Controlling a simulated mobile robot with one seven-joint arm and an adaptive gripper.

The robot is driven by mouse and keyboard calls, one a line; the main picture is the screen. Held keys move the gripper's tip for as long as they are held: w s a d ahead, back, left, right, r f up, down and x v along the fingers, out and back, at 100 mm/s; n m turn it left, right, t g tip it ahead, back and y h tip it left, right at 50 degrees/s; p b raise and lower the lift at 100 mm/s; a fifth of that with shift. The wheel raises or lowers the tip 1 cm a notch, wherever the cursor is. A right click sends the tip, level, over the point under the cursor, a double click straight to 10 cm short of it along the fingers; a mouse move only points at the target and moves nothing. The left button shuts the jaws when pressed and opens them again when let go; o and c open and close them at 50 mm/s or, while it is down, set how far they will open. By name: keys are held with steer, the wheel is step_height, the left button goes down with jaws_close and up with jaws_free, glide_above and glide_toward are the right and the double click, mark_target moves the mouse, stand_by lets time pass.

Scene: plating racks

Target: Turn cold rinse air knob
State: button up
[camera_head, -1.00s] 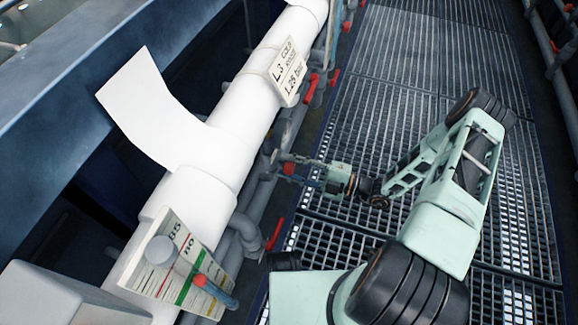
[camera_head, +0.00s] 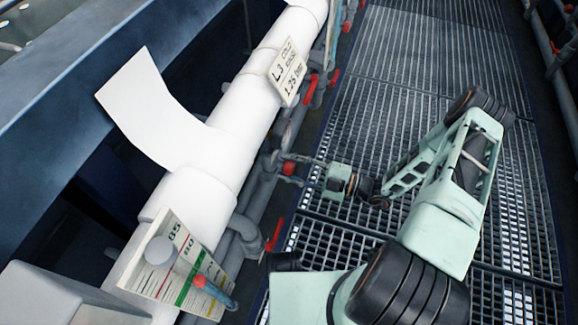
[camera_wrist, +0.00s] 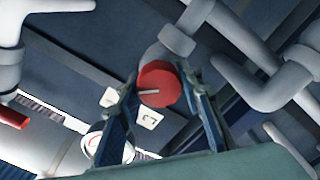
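A round red knob (camera_wrist: 160,84) with a pale pointer line is in the middle of the wrist view, at the end of a grey pipe fitting. The knob also shows in the head view (camera_head: 289,168), beside the pipes at the walkway's edge. In the head view my gripper (camera_head: 300,168) reaches left from the arm to the knob. A pale tag marked L3 (camera_wrist: 150,119) lies behind the fingers. A white "L3 COLD RINSE" label (camera_head: 289,72) hangs on the large pipe.
A large white pipe (camera_head: 215,150) runs along the left, with several red valve handles (camera_head: 274,234) on grey pipes beside it. A printed chart board (camera_head: 180,262) is at the lower left. Metal grating (camera_head: 430,70) is open beyond the arm.

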steer(key=o, duration=0.4)
steer(key=shift+o, duration=0.2)
steer(key=v, duration=1.2)
steer(key=shift+r, duration=0.1)
